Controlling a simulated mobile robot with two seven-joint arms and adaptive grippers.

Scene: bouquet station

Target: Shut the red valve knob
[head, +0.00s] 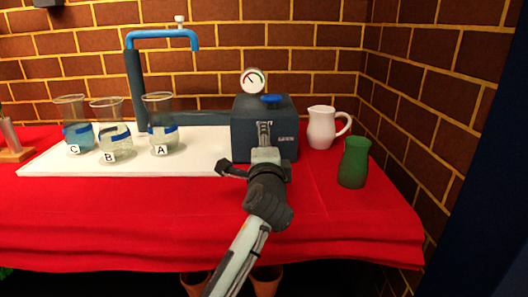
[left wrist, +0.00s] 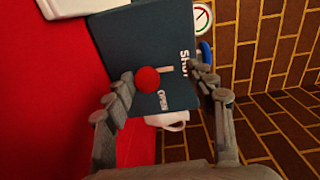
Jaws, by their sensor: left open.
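The red valve knob (left wrist: 147,80) is on the face of a dark blue box (left wrist: 120,35) in the left wrist view. A thin pale bar points right from it toward large white lettering; a smaller "OPEN" label lies below. In the head view the box (head: 245,140) stands on the table's right part, and my gripper hides the knob. My left gripper (head: 264,132) is in front of the box face. In the left wrist view my left gripper (left wrist: 161,78) is open, with a finger on each side of the knob; I cannot tell whether they touch it. My right gripper is not in view.
A gauge (head: 253,81) and a blue cap (head: 271,98) top the box. A white pitcher (head: 321,128) and green vase (head: 354,162) stand right of it. Red cloth in front is clear.

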